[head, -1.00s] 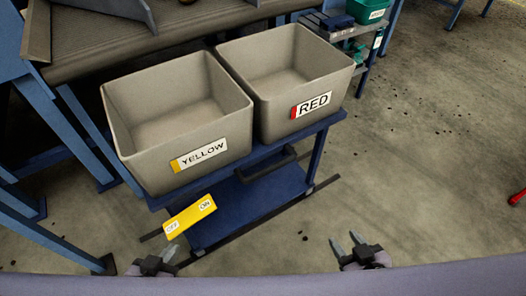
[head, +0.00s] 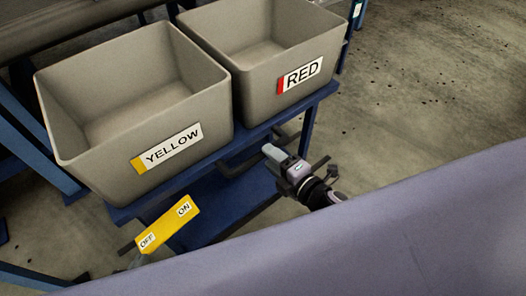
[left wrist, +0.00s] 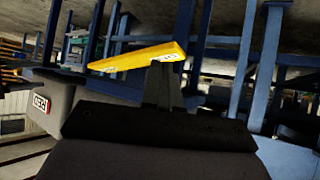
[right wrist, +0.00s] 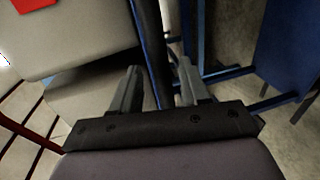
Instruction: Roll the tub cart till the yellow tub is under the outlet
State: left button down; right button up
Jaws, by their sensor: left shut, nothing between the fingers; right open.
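The blue tub cart (head: 290,125) carries a grey tub with the YELLOW label (head: 130,165) and a grey tub with the RED label (head: 290,85). Both look empty. My right gripper (head: 268,150) is open at the cart's black handle (head: 240,162). I cannot make out the outlet.
Part of the grader (head: 60,30) is at the upper left, with blue legs (head: 30,140) beside the cart. Open concrete floor (head: 420,90) lies to the right. My own light purple body part covers the lower right of the head view.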

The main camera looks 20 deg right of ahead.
jog(key=shift+x, duration=1.8)
grip_shut()
jog(key=b, duration=0.1)
send_near(303, 111)
jog(key=w+a+f, duration=0.1)
jog(key=w+a, duration=0.2)
jog(key=w, duration=0.1)
jog(key=shift+w+d, duration=0.25)
jog(key=shift+d, duration=0.4)
grip_release()
jog(key=v, duration=0.7)
jog(key=shift+p, duration=0.3)
